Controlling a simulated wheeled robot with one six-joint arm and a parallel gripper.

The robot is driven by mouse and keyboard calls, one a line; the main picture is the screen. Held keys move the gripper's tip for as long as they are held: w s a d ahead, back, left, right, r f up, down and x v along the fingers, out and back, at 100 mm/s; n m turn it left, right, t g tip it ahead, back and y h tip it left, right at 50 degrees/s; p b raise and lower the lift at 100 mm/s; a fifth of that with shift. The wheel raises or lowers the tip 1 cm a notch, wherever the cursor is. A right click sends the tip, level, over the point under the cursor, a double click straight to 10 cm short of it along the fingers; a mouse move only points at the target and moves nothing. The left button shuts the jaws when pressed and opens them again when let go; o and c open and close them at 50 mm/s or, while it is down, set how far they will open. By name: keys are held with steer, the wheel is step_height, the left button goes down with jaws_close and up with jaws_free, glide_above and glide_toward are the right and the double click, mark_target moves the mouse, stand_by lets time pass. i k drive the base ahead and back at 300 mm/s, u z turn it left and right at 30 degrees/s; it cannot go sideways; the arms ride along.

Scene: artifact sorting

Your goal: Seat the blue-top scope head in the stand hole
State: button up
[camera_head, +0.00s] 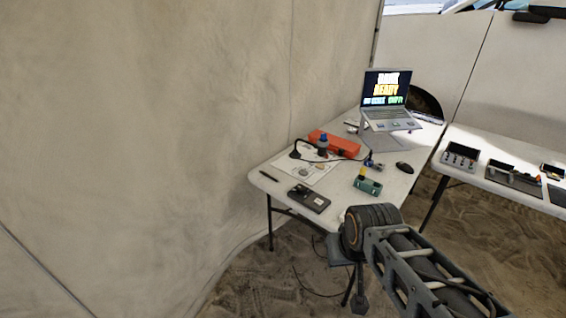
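A small upright piece with a blue top (323,140) and a grey body stands near the back left of the white table, in front of an orange-red case. It looks like the blue-top scope head, but it is small here. A green block (368,186) sits near the table's right side with a yellow-topped piece (362,173) upright at it. I cannot tell which thing is the stand, and no empty hole can be made out. My gripper (350,268) hangs below and in front of the table, apart from these things; its fingers are too unclear to read.
The white table (285,187) also bears a paper sheet, a dark handheld device (309,198), a black mouse (404,167), a laptop on a riser (388,100), the orange-red case (335,144) and a dark cable. A second table (480,178) stands right. Tent wall borders the left.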

mark_target(370, 186)
steer(key=u, duration=1.2)
steer(key=i, duration=0.9)
steer(key=z, duration=1.4)
steer(key=i, duration=1.05)
steer(key=z, duration=0.35)
